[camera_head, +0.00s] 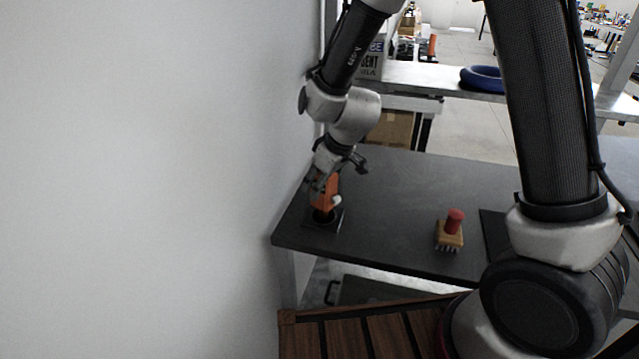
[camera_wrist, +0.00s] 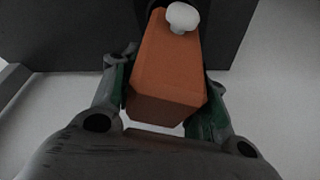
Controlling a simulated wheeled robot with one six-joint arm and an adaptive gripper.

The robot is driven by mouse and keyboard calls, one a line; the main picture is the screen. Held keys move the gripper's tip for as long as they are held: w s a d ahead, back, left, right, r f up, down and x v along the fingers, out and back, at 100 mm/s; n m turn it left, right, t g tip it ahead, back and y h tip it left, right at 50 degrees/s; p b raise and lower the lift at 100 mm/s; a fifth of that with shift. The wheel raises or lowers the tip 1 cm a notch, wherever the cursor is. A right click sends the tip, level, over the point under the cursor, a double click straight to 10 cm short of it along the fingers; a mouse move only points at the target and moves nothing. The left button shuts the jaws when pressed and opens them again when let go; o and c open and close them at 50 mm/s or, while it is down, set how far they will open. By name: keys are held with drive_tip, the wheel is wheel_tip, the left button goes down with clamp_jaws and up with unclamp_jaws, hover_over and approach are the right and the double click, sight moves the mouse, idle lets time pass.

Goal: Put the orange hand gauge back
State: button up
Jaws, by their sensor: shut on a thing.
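The orange hand gauge (camera_head: 324,190) is upright at the left end of the dark table, just above or in a black square holder (camera_head: 323,222). I cannot tell whether its lower end touches the holder. My gripper (camera_head: 325,176) is shut on the gauge from above. In the wrist view the gauge (camera_wrist: 168,75) fills the space between the fingers of my gripper (camera_wrist: 168,98), with a white knob (camera_wrist: 182,17) on its face.
A wooden brush-like block with a red knob (camera_head: 453,222) stands on the dark table (camera_head: 400,190) near its front edge. A white wall (camera_head: 150,180) is close on the left. A shelf behind holds a blue ring (camera_head: 482,79). The table middle is clear.

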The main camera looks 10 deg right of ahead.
drive_tip(key=o, duration=1.4)
drive_tip(key=shift+f, duration=0.1)
drive_tip(key=v, duration=1.1)
drive_tip(key=s+d+r+m, duration=0.1)
drive_tip(key=s+d+r, duration=0.2)
drive_tip(key=d, duration=0.2)
drive_tip(key=s+d+r+m+t+h, duration=0.1)
drive_tip(key=s+d+r+m, duration=0.1)
drive_tip(key=d+r, duration=0.3)
drive_tip(key=s+d+r+m, duration=0.1)
drive_tip(key=s+d+r, duration=0.15)
drive_tip(key=d, duration=0.35)
drive_tip(key=s+d+r+m+h, duration=0.2)
drive_tip(key=s+d+m, duration=0.3)
drive_tip(key=s+d, duration=0.5)
drive_tip(key=s, duration=0.3)
drive_tip(key=shift+d+r, duration=0.15)
drive_tip(key=shift+r, duration=0.2)
